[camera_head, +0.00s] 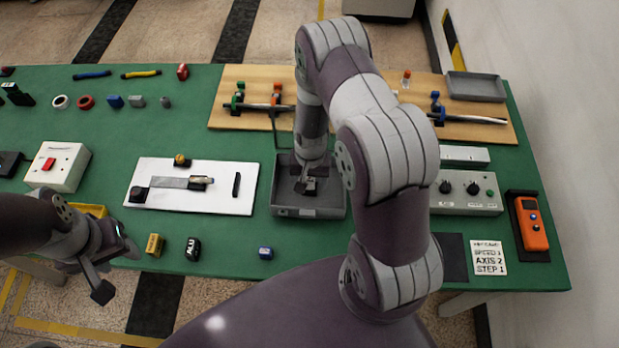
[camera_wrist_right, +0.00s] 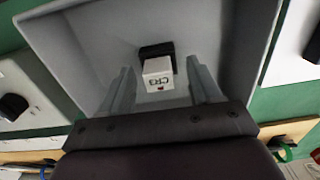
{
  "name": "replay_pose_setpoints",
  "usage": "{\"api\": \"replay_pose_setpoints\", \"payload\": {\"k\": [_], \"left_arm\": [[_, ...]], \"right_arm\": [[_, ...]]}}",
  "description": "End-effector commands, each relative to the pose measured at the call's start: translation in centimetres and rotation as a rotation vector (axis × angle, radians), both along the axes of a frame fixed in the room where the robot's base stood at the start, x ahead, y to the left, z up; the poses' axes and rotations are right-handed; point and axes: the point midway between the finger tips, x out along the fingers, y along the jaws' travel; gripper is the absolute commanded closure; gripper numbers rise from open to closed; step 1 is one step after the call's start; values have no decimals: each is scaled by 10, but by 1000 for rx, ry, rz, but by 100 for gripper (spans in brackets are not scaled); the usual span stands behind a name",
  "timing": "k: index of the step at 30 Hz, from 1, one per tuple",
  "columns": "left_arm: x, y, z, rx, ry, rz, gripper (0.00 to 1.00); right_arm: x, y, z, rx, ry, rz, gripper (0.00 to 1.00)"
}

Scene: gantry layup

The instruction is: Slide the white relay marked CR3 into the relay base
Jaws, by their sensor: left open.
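The white relay (camera_wrist_right: 158,73) marked CR3 shows in the right wrist view, inside a grey tray (camera_wrist_right: 75,45). A black block (camera_wrist_right: 156,50) sits directly against it; I cannot tell whether this is the relay base or how far the two are joined. My right gripper (camera_wrist_right: 162,85) is open, with one finger on each side of the relay and a visible gap at both sides. In the head view my right gripper (camera_head: 308,184) points down into the tray (camera_head: 308,212) and largely hides the relay. My left gripper (camera_head: 116,274) is open and empty at the table's front left.
A white board (camera_head: 215,203) with a black block and a grey bar lies left of the tray. Small blocks marked ALU (camera_head: 192,249) and others stand along the front edge. A grey control box (camera_head: 468,193) and orange handset (camera_head: 531,224) are at right.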

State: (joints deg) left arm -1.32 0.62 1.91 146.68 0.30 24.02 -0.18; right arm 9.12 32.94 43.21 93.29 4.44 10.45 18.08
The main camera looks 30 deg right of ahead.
Motion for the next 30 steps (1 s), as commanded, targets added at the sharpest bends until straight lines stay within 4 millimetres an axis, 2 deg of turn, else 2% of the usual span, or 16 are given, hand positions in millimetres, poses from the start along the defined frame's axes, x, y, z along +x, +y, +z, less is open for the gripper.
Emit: {"api": "replay_pose_setpoints", "payload": {"k": [4,7,15,21,30], "left_arm": [[0,0,0,0,0,0,52],[0,0,-2,0,0,0,52],[0,0,-9,0,0,0,52],[0,0,-11,0,0,0,52],[0,0,-11,0,0,0,52]], "right_arm": [[0,0,3,-1,-1,0,37],[1,0,14,0,-2,0,37],[1,-2,84,-1,-5,0,37],[0,-2,119,-1,-3,0,37],[-1,-2,127,1,1,0,37]]}}
